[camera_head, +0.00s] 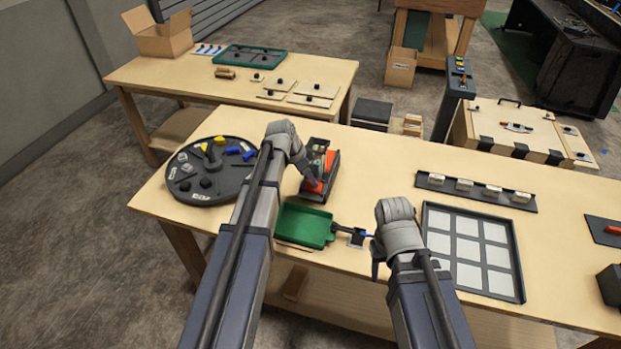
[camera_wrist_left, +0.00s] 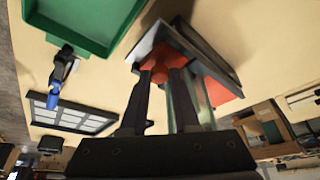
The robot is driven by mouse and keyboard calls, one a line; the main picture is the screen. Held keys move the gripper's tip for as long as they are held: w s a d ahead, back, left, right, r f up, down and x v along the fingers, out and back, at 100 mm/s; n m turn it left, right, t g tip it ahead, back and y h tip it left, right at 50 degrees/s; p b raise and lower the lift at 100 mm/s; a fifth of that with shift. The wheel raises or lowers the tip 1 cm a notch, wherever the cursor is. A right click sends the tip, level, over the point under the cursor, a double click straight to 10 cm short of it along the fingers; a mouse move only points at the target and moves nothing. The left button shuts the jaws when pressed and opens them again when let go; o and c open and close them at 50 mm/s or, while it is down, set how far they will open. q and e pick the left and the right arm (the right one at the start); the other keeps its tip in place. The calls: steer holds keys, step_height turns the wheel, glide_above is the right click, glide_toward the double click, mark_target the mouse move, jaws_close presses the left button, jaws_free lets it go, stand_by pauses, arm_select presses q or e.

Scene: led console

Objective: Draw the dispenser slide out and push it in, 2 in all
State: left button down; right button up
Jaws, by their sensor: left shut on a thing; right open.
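The dispenser (camera_head: 330,161), dark with orange-red parts, stands on the near table. Its orange-red slide (camera_head: 312,186) shows at its near end. My left gripper (camera_head: 303,175) is at that near end. In the left wrist view, the left fingers (camera_wrist_left: 162,75) are shut on the orange-red slide (camera_wrist_left: 152,62), and the dispenser body (camera_wrist_left: 200,50) lies just beyond them. How far the slide is drawn out is hard to tell. My right gripper (camera_head: 374,262) is open over the near edge of the table, apart from the dispenser.
A green scoop (camera_head: 306,226) lies close in front of the dispenser, its handle toward my right gripper. A round dark tray (camera_head: 205,190) with small parts is left. A framed white-tile panel (camera_head: 470,281) and a dark rail (camera_head: 474,194) with pale blocks are right.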

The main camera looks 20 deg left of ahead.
stand_by(0.8)
arm_select(q)
steer(key=s, duration=1.1)
steer(key=shift+s+a, duration=0.15)
steer(key=shift+a, duration=0.05)
steer(key=c, duration=1)
jaws_free()
steer(key=shift+o, duration=0.3)
